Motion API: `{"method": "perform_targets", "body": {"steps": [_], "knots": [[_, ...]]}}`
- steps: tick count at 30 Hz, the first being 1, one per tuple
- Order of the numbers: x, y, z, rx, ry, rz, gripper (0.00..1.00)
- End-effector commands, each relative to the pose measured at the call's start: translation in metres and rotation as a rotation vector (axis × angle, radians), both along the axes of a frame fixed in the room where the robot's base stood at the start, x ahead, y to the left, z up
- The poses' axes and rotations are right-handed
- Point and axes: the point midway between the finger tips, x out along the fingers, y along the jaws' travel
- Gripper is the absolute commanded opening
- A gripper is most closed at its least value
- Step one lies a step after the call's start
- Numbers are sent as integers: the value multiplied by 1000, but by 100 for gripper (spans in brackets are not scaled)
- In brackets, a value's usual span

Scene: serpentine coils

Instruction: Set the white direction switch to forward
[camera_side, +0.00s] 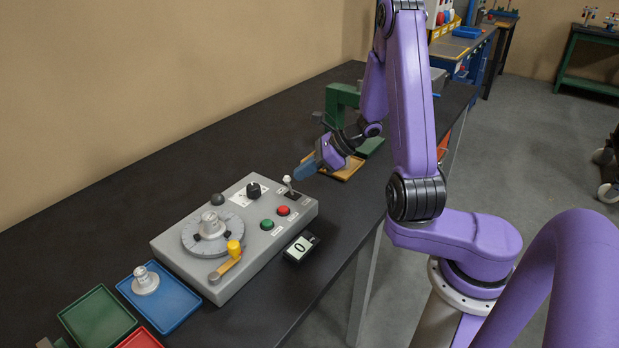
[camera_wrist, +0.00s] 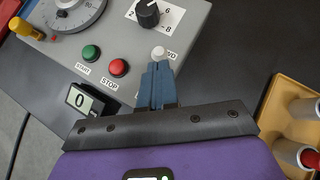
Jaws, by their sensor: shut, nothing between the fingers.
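The white direction switch (camera_side: 288,182) stands at the right end of the grey control box (camera_side: 170,248), a short lever with a white knob on a dark plate. In the wrist view its white knob (camera_wrist: 158,52) shows just past my fingertips, with a partly hidden label beside it. My gripper (camera_side: 306,170) is shut and empty, with its blue fingers close to the knob. In the wrist view the fingers (camera_wrist: 157,66) are together, at or almost at the knob; I cannot tell whether they touch. The fingers hide the lever's lower part and plate there.
A green button (camera_side: 267,225), a red button (camera_side: 283,211), a black knob (camera_side: 254,190) and a yellow-handled crank (camera_side: 234,249) are on the box. A counter (camera_side: 301,247) reading 0 lies in front. A yellow tray (camera_wrist: 262,122) with cylindrical parts is at right.

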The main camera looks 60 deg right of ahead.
Motion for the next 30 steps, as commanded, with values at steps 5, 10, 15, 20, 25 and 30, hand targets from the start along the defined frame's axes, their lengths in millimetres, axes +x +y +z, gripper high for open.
{"method": "perform_targets", "body": {"steps": [5, 10, 15, 20, 25, 30], "knots": [[0, 0, 8, -1, -2, 1, 0], [0, 0, 11, 1, -1, 0, 0], [0, 0, 11, 1, -1, 0, 0], [-3, -2, 11, 1, -1, -1, 0], [-19, -15, 11, 1, 0, -6, 0], [-40, -32, 22, -4, -5, -4, 0]]}}
